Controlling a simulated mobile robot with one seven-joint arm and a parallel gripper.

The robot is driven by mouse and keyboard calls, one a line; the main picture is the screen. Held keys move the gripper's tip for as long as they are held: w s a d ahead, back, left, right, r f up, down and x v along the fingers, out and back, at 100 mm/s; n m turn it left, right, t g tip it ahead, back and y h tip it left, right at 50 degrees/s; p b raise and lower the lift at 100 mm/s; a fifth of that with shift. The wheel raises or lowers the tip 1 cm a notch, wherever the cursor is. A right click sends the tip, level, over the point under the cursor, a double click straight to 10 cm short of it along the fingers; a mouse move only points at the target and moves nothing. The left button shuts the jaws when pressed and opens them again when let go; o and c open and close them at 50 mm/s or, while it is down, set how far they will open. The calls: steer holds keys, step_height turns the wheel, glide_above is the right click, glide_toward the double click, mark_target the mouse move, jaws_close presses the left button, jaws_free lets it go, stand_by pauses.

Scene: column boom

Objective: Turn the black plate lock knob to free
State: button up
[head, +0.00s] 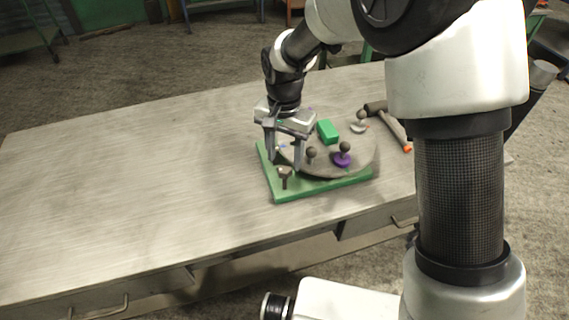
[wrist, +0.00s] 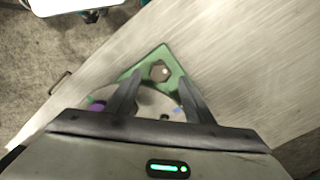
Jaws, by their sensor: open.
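A dark knob (head: 285,172) stands on a short post at the near corner of a green base (head: 318,190). It looks like the plate lock knob. In the wrist view the dark, roughly six-sided knob (wrist: 159,72) shows from above on the green corner, with a small pale spot on it. A round grey plate (head: 362,163) lies on the base. My gripper (head: 284,163) points down over the base's left side, fingers apart and empty. In the wrist view my fingertips (wrist: 157,82) lie either side of the knob's line, a little short of it. I cannot tell their height above it.
On the plate are a green block (head: 328,132), a purple piece (head: 342,160) with a dark ball knob, and a grey piece (head: 358,128). A hammer-like tool (head: 393,128) lies behind right. The bench (head: 130,180) is clear to the left.

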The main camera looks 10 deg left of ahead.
mark_target(284, 168)
steer(key=shift+f, duration=1.85)
steer(key=c, duration=1)
steer(key=shift+c, duration=0.2)
